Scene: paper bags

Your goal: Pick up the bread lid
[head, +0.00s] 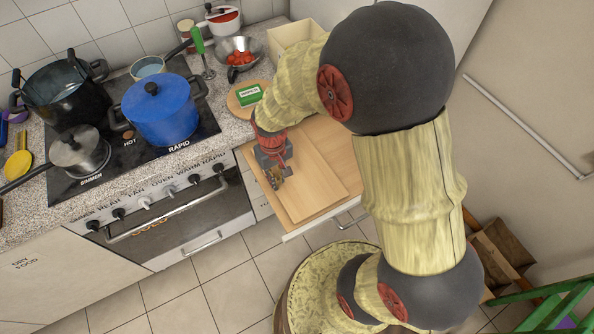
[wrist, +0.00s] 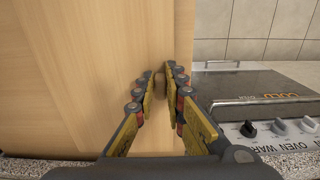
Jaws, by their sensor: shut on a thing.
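The bread lid (head: 318,172) is a flat pale wooden panel. In the head view it lies over an open drawer-like compartment below the worktop, to the right of the oven. My gripper (head: 275,179) is at its left side. In the wrist view the lid's wooden face (wrist: 75,70) fills the left half. My gripper's yellow fingers (wrist: 161,78) close there on a small brown knob on the lid. The fingers and my arm hide part of the lid, and I cannot tell whether it is raised.
A green-and-white box (head: 249,95) sits on a round wooden board behind my gripper. A metal bowl of red pieces (head: 240,55) and a cream open box (head: 292,36) stand farther back. The stove with a blue pot (head: 160,112) is at left. Floor is open in front.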

